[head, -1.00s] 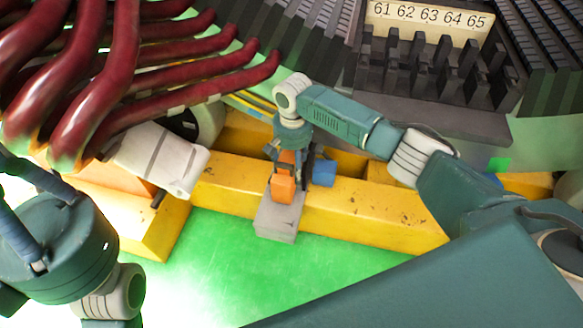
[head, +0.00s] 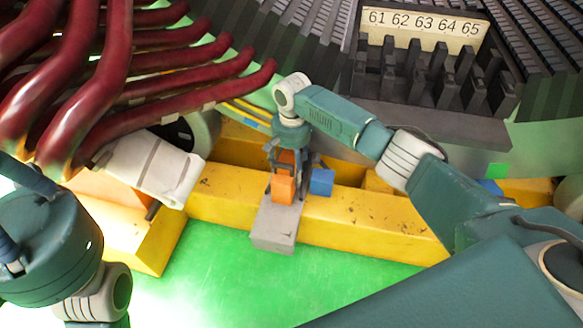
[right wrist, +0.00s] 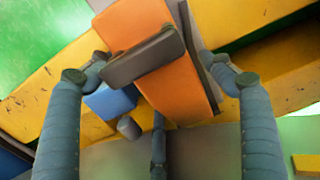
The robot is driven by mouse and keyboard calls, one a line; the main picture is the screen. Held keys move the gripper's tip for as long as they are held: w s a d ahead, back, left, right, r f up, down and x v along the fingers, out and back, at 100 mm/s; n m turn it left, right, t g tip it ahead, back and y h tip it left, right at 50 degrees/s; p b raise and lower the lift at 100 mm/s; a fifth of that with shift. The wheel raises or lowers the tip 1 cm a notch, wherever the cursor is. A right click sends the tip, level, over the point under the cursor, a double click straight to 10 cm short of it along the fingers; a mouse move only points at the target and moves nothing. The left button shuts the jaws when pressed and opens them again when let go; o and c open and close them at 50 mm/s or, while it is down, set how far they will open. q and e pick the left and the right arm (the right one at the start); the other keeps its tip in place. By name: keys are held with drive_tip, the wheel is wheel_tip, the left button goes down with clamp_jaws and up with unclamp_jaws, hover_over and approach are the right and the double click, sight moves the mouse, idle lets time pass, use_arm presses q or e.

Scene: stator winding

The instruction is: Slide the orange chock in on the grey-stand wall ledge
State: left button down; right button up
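The orange chock (head: 283,188) is upright at the grey stand (head: 274,226), which lies across the yellow beam. My right gripper (head: 286,172) reaches down around the chock. In the right wrist view the chock (right wrist: 170,82) lies between my fingers, with a dark bar across its face. The fingers bend inward at both sides and appear shut on the chock; the exact contact of the tips is hidden. Whether the chock rests on the ledge cannot be seen. My left arm is at the lower left of the head view, its gripper out of sight.
A blue block (head: 321,182) sits just right of the gripper, on the yellow beam (head: 365,218). A number plate (head: 424,22) stands at the back. The green floor (head: 220,255) in front is clear.

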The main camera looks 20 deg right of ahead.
sight(292, 162)
idle(0.3)
wheel_tip(292, 162, up, 11)
drive_tip(key=shift+r, duration=0.5)
